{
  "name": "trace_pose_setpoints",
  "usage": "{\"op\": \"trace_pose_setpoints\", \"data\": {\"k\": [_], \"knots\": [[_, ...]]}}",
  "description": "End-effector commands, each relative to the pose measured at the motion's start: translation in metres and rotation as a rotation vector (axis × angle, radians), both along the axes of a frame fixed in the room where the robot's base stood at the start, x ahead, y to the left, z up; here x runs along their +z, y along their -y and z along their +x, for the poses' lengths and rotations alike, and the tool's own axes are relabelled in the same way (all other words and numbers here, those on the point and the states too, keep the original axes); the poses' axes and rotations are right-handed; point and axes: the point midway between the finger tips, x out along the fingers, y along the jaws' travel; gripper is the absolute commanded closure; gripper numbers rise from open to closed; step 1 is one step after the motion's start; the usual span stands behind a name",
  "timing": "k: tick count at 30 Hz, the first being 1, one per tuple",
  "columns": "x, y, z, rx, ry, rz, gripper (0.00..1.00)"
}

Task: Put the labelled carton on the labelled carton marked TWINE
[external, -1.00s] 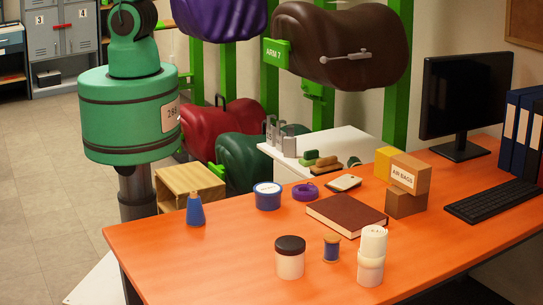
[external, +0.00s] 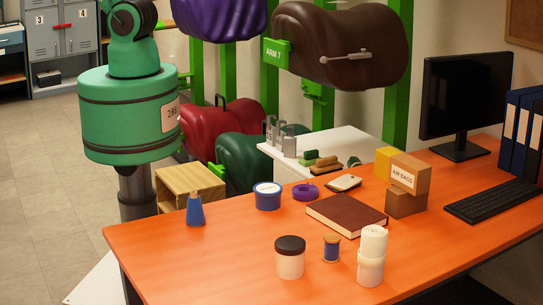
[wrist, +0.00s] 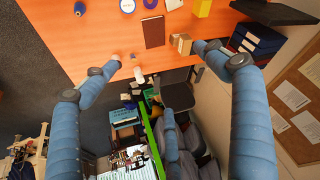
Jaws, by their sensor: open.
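A tan carton lettered AIR BAGS (external: 404,177) sits on top of a darker brown carton (external: 406,203) at the right of the orange desk. The upper one is turned a little against the lower. No TWINE lettering can be read on any carton. In the wrist view the cartons (wrist: 182,43) show small, near the tip of the right finger in the picture. My gripper (wrist: 157,53) is open and empty, with its blue fingers spread wide high above the desk. It is not in the external view.
A yellow box (external: 383,162) stands right behind the cartons. A brown book (external: 346,216) lies to their left, a keyboard (external: 492,201) and monitor (external: 466,100) to their right. A white rolled stack (external: 371,256), a spool (external: 331,249) and a jar (external: 290,257) stand in front.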

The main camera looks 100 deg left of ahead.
Motion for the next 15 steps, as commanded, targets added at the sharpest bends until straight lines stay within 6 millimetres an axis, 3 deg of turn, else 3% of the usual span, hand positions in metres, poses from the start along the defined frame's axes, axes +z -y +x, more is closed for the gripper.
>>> {"op": "trace_pose_setpoints", "data": {"k": [6,15], "knots": [[-0.010,0.000,-0.039,0.043,0.032,-0.022,0.14],[-0.016,0.000,-0.055,0.063,0.044,-0.033,0.14]]}}
